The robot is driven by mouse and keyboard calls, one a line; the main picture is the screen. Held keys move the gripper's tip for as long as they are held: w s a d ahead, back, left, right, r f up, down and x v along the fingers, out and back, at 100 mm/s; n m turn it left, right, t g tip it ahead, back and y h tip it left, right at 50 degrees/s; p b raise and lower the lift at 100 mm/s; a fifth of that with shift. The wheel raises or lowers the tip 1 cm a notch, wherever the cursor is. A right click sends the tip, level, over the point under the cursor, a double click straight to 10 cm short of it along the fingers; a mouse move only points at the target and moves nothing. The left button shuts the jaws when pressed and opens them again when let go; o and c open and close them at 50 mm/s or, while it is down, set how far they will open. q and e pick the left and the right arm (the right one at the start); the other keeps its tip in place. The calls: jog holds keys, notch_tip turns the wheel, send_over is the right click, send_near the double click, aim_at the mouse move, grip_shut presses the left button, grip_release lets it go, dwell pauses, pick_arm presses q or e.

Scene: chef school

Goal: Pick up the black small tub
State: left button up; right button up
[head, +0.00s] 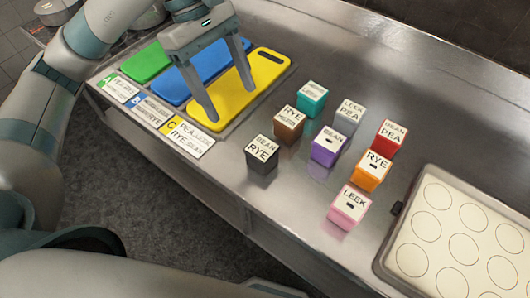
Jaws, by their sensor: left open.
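The black small tub (262,155) stands upright on the steel counter, the nearest left of a group of labelled tubs. Its top label reads "BEAN RYE". My left gripper (230,88) is open and empty above the yellow cutting board, with its fingers pointing down. It is up and to the left of the black tub, apart from it. My right gripper is not in view.
Around the black tub stand brown (289,125), purple (328,146), teal (312,98), grey (349,114), red (388,138), orange (371,171) and pink (349,206) tubs. A tray with circles (388,243) lies at right. Green (146,62), blue (172,92) and yellow (262,78) boards lie at left.

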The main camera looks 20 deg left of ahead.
pick_arm(q)
jog(key=shift+w+f+b, duration=0.35)
jog(key=shift+w+f, duration=0.1)
jog(key=shift+f, duration=0.25)
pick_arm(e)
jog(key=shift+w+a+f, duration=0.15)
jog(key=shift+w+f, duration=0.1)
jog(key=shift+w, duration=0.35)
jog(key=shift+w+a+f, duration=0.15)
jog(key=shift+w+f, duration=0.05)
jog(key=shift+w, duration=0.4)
pick_arm(q)
jog(key=p, duration=0.3)
send_over(254, 146)
jog(key=a, duration=0.2)
notch_tip(254, 146, down, 7)
jog(key=x, duration=0.1)
jog(key=p+x, duration=0.1)
jog(key=x, duration=0.1)
jog(key=shift+w+f, duration=0.3)
jog(key=shift+w, duration=0.1)
jog(key=shift+d+f, duration=0.15)
jog(key=shift+f, duration=0.3)
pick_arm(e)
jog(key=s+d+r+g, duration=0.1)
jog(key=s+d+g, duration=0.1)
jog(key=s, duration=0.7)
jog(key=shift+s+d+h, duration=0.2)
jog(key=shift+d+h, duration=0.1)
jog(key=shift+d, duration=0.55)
